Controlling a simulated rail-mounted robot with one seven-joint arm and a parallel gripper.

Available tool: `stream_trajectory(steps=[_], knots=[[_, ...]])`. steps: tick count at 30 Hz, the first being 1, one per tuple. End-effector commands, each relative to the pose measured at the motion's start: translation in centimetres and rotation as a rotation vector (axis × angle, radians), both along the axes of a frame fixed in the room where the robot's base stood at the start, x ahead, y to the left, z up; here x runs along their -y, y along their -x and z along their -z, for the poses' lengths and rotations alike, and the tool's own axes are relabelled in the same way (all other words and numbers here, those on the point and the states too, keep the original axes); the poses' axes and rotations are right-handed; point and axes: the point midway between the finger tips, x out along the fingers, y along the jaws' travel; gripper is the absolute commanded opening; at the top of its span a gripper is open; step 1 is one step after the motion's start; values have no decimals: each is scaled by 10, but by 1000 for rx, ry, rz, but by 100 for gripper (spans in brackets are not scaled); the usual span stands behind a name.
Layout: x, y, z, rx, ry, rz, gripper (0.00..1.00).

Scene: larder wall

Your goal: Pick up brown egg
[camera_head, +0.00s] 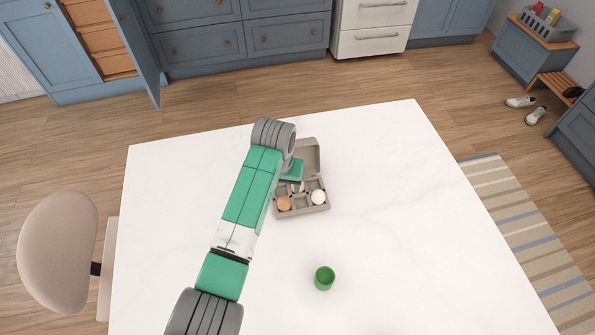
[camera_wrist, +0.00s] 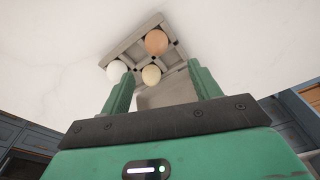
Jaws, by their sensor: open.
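The brown egg (camera_head: 284,203) sits in the front left compartment of an open grey egg carton (camera_head: 325,209) on the white table. In the wrist view the brown egg (camera_wrist: 156,42) is at the top, beyond my fingertips. A white egg (camera_head: 318,197) is in the front right compartment, and a cream egg (camera_head: 297,188) behind them is partly hidden by my gripper. My gripper (camera_wrist: 161,70) is open and empty above the carton, its fingers apart. In the wrist view the cream egg (camera_wrist: 151,75) appears between the fingers, and the white egg (camera_wrist: 117,70) is beside the left fingertip.
The carton's raised lid (camera_head: 309,155) stands at its back, close to my gripper. A green cup (camera_head: 325,277) stands on the table in front of the carton. The table's right side is clear. A beige chair (camera_head: 62,250) is at the left edge.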

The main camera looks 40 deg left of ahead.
Motion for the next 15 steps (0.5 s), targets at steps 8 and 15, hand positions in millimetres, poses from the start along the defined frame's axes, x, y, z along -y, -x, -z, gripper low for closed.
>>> stream_trajectory(steps=[8, 15], knots=[[-2, 1, 15, -9, 4, -4, 62], [-2, -1, 35, -7, 3, -3, 62]])
